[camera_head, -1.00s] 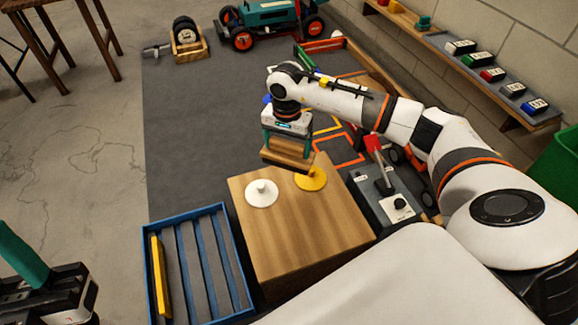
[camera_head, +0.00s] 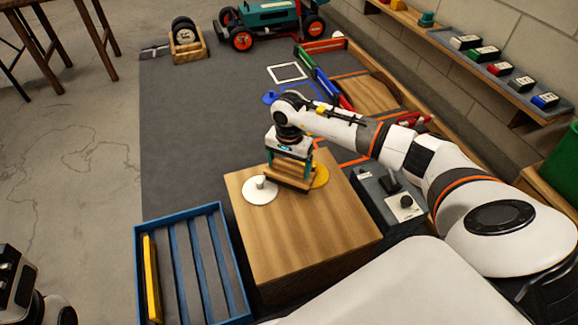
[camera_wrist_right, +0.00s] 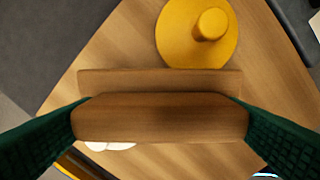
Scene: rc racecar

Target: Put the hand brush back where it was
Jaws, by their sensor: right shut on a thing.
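The hand brush (camera_head: 290,184) shows as a wooden block with a ledge; its bristles are not visible. My right gripper (camera_head: 289,172) is shut on it, with a green finger at each end, as the right wrist view shows the brush (camera_wrist_right: 160,118) too. It is over the wooden box top (camera_head: 300,230), between and partly in front of a white knobbed disc (camera_head: 258,191) and a yellow knobbed disc (camera_head: 321,176). I cannot tell whether the brush touches the top. Only part of my left gripper (camera_head: 22,285) shows at the lower left edge; its fingers are hidden.
A blue slotted tray (camera_head: 222,270) with a yellow bar (camera_head: 152,278) stands left of the box. A grey control box (camera_head: 392,198) with a lever is close on the right. Coloured barriers (camera_head: 325,85) and a teal racecar (camera_head: 270,18) are further back on the dark mat.

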